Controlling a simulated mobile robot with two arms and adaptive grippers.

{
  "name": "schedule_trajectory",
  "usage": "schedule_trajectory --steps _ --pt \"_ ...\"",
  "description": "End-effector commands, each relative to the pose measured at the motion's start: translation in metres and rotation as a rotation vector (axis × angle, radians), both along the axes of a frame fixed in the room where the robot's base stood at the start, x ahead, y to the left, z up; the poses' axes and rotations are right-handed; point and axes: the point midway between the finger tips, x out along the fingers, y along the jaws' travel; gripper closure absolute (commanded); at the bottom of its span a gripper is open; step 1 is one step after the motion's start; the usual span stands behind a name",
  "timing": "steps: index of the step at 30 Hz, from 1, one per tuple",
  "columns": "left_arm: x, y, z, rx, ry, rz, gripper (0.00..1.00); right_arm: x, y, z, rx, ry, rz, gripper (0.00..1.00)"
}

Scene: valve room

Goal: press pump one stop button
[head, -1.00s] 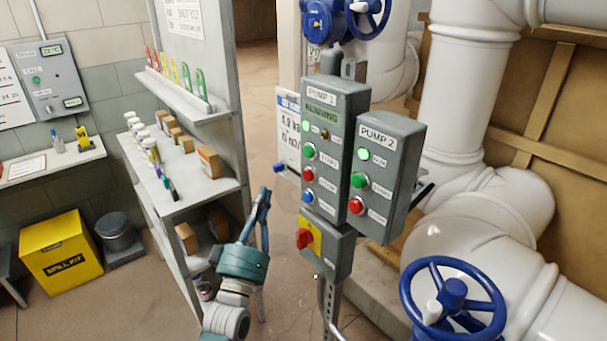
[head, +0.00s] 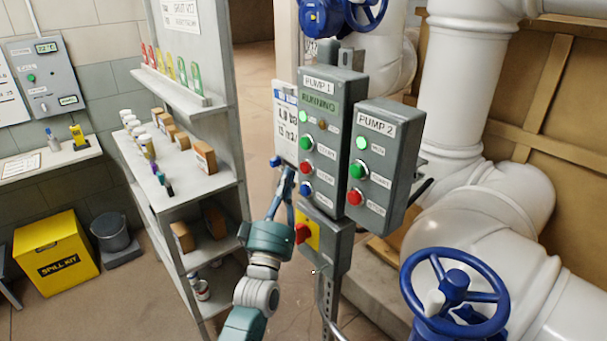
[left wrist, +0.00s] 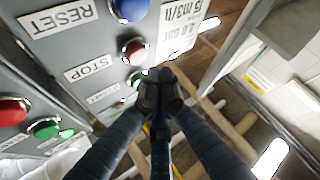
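The pump 1 box (head: 333,150) is grey, with a green display that reads RUNNING. Its red stop button (head: 305,167) sits between the green start button (head: 305,144) and the blue reset button (head: 305,190). In the left wrist view the stop button (left wrist: 133,50) shows beside the STOP label (left wrist: 88,68). My left gripper (head: 288,173) is just left of the box, near the stop button's height. Its fingertips (left wrist: 160,86) are together and empty, near the green start button (left wrist: 135,79) in the wrist view; I cannot tell whether they touch anything. My right gripper is out of view.
The pump 2 box (head: 385,168) stands right of pump 1, with its own red button (head: 354,197). A yellow plate with a red switch (head: 303,233) is below. A shelf unit (head: 190,190) is at left, a blue handwheel (head: 453,292) at lower right.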

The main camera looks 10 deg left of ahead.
Motion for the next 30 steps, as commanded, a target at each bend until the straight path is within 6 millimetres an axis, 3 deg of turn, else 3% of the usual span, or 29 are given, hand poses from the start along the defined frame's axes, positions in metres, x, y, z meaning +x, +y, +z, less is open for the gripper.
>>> schedule_trajectory --steps 7,30 --pt "0.0095 -0.0079 0.0002 0.0 0.0 0.0 1.0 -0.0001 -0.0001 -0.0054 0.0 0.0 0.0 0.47" --pt "0.0097 -0.0079 0.0004 0.0 0.0 0.0 1.0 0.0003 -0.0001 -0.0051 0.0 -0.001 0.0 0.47"
